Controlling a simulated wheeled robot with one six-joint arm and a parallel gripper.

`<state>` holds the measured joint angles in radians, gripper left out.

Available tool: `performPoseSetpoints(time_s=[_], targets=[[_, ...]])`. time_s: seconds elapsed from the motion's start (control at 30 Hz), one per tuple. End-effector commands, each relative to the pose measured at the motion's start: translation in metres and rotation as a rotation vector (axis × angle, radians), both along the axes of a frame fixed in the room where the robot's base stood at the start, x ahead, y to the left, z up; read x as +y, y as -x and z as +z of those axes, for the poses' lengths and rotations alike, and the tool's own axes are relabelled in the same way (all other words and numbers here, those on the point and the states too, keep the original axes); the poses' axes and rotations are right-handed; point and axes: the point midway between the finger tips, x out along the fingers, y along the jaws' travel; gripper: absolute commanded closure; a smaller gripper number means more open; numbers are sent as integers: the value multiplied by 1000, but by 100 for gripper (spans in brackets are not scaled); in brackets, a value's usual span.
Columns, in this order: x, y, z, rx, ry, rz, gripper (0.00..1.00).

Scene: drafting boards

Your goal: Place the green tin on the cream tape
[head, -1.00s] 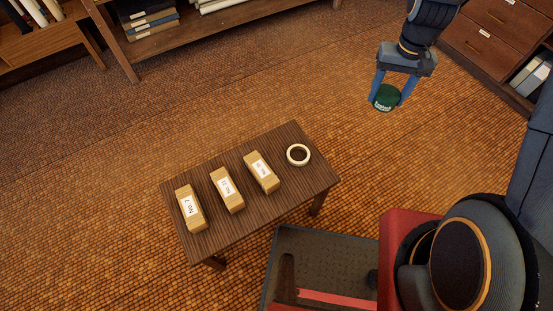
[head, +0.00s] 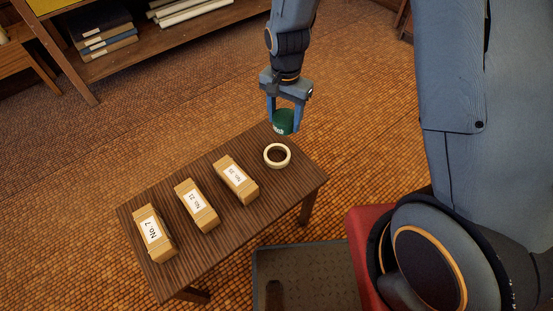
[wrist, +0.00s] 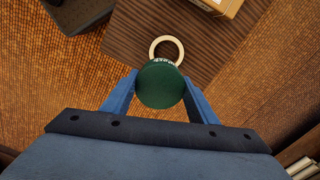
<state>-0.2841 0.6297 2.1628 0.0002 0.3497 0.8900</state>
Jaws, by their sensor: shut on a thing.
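The green tin (head: 283,122) is held between the blue fingers of my gripper (head: 285,116), which is shut on it. In the wrist view the round top of the green tin (wrist: 160,84) sits between the fingertips (wrist: 160,88). The cream tape (head: 277,155) is a ring lying flat on the dark wooden table. In the head view the tin appears just behind the tape, above table height. In the wrist view the tin covers the near part of the cream tape (wrist: 167,41). The exact height gap cannot be told.
Three labelled tan boxes, No. 7 (head: 155,233), a middle one (head: 197,205) and a right one (head: 236,180), stand in a row on the table (head: 240,222), left of the tape. A shelf (head: 180,42) with folders and rolls is at the back.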

Motion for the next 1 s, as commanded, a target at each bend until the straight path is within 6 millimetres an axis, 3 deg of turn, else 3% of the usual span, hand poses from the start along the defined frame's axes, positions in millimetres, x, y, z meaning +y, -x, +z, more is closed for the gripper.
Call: performPoseSetpoints(time_s=[0.03,0.23,0.53,0.8,1.0], targets=[[7,-1,-14,-1,-1,-23,73],[19,2,-30,-1,0,-96,73],[20,4,-76,3,1,-110,73],[21,3,-96,0,0,-109,73],[20,3,-125,1,1,-109,73]])
